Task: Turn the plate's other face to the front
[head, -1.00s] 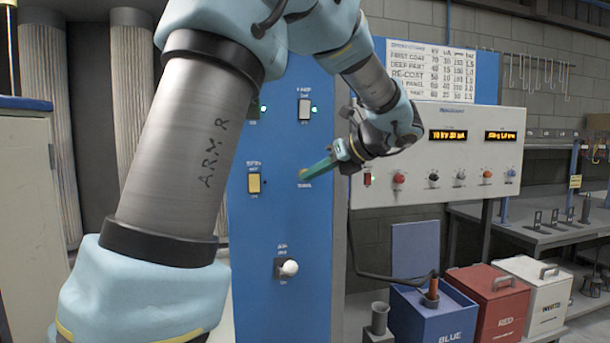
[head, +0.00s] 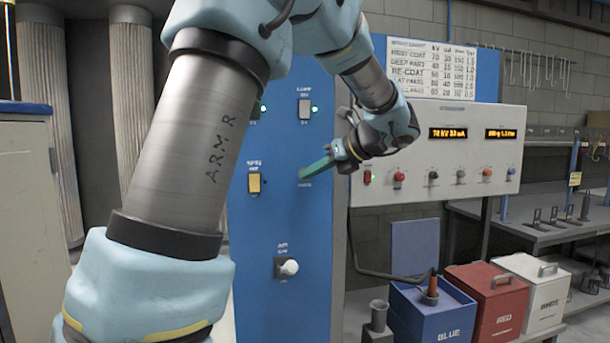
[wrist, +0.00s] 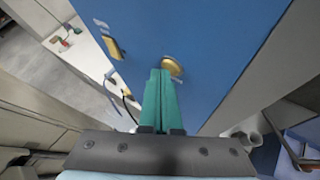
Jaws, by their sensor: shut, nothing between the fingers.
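My gripper (head: 304,174) has its two green fingers pressed together, with nothing between them. Its tips are at the blue control panel (head: 270,225), over a small label. In the wrist view the shut fingertips (wrist: 160,73) are right beside a yellow knob or button (wrist: 173,66), partly hidden behind them. I cannot tell whether they touch it. A yellow rocker switch (head: 254,183) sits to the left on the panel; a yellow switch also shows in the wrist view (wrist: 112,47). No hanging plate is identifiable in either view.
The panel also has a lamp switch (head: 305,109) with a green light and a white knob (head: 289,268) lower down. A grey console (head: 440,150) with knobs and displays stands close right of my gripper. Blue (head: 432,318), red (head: 487,300) and white (head: 538,290) boxes are below.

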